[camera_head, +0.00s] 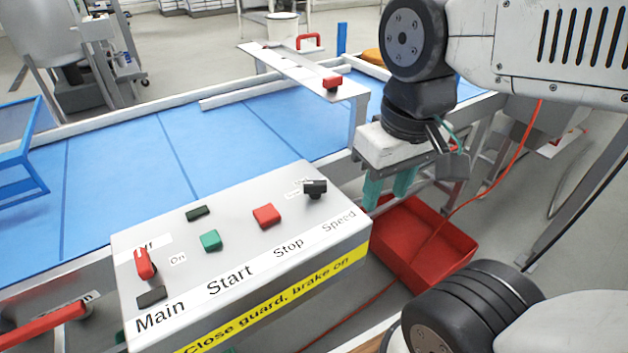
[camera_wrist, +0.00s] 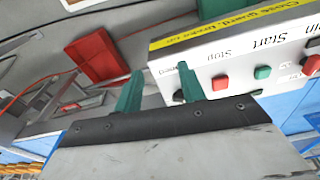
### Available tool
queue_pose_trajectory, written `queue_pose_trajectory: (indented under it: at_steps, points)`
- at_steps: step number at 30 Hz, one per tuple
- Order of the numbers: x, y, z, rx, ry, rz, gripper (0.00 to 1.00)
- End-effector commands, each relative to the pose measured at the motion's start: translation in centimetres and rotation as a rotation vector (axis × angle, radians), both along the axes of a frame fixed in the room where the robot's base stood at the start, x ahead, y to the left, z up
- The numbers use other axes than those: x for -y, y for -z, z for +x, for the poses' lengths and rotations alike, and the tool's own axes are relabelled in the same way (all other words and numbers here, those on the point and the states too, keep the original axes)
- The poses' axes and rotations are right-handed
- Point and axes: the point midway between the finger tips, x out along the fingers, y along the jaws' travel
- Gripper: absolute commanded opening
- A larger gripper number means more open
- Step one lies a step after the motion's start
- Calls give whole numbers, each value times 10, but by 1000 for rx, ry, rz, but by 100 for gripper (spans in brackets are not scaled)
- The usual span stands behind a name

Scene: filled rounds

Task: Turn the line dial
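The grey control box (camera_head: 130,245) carries the printed words Main, Start, Stop and Speed. A black dial (camera_head: 315,188) stands at its right end above Speed. In the wrist view a dark knob (camera_wrist: 178,96) shows partly behind a finger. A red switch (camera_head: 145,263) is above Main, a green button (camera_head: 211,240) above Start and a red button (camera_head: 266,215) above Stop. My gripper (camera_head: 388,192) is to the right of the box's Speed end, apart from the dial. Its two green fingers are spread with nothing between them, also in the wrist view (camera_wrist: 160,74).
A red crate (camera_head: 455,245) lies below and right of the box. A blue conveyor (camera_head: 100,170) runs behind the box. A raised pale bar (camera_head: 290,65) with red pieces crosses over the conveyor. An orange cable (camera_head: 515,150) hangs at the right.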

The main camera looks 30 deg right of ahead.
Motion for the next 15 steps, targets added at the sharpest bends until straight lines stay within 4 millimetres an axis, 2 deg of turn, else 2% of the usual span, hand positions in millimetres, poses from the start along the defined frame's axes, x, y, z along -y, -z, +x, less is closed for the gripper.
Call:
queue_pose_trajectory:
  at_steps: [5,11,15]
  points:
    - [-14,11,23,-109,-87,-22,40]
    - [-33,20,75,-242,-346,-112,40]
    - [-50,29,116,-327,-587,-181,40]
